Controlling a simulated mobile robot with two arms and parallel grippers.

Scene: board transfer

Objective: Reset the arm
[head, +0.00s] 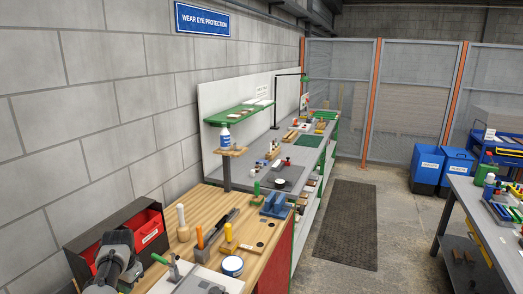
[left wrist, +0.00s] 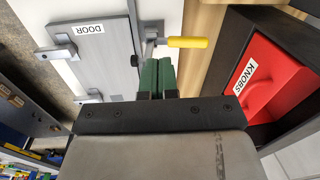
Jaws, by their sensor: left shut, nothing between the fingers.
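My left gripper (left wrist: 157,80) shows in the left wrist view with its two dark green finger pads together and nothing between them. In the head view my left arm comes in at the lower left, beside a black rack with red bins (head: 149,229); its fingertips are hard to make out there. In the left wrist view the fingertips appear close to a metal clamp with a yellow handle (left wrist: 187,43); I cannot tell whether they touch. My right gripper is not in view.
A grey panel labelled DOOR (left wrist: 105,50) lies left of the fingers, and a red KNOBS bin (left wrist: 265,75) is at right. The wooden bench (head: 262,233) carries several tools and a white-lidded tin (head: 232,266). A dark floor mat (head: 340,225) lies in the open aisle.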

